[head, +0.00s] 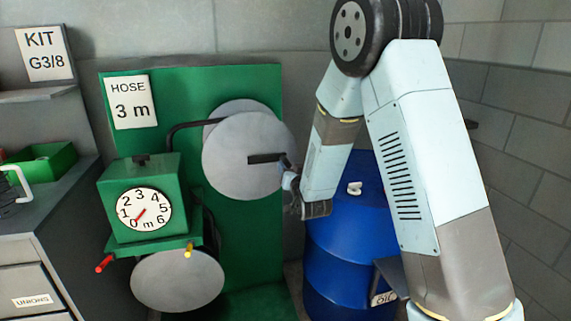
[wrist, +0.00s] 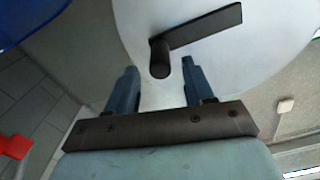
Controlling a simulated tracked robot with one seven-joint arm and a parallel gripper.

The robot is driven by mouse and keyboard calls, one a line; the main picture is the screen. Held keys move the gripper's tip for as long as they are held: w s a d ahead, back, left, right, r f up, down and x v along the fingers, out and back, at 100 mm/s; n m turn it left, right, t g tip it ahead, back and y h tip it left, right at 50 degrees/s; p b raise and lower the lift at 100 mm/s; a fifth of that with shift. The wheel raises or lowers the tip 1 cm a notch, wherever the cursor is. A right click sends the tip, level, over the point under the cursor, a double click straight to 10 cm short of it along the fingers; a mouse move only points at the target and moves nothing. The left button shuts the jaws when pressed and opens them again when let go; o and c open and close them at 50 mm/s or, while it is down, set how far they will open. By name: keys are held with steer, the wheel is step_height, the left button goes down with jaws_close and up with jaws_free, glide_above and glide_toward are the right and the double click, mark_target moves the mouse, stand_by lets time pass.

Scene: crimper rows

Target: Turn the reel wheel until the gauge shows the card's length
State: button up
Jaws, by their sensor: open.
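The reel wheel (head: 228,150) is a grey disc on a green panel, with a black crank arm (head: 262,159) pointing right. In the wrist view the crank arm (wrist: 205,28) carries a dark round handle (wrist: 160,60). My gripper (wrist: 159,68) is open, its blue fingers either side of the handle's line. I cannot tell whether they touch it. In the head view my gripper (head: 290,182) is at the wheel's right edge, partly hiding the handle. The gauge (head: 150,203) reads 0 to 6 m; its red needle points lower left, near 0. The card (head: 131,103) reads "HOSE 3 m".
A blue drum (head: 340,255) stands right of the panel, behind my arm. A second grey disc (head: 178,282) sits below the gauge box, near a red handle (head: 104,264) and a yellow one (head: 188,250). A cabinet (head: 35,260) with a green bin (head: 45,160) is at left.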

mark_target(286, 162)
steer(key=shift+x, duration=2.5)
jaws_close()
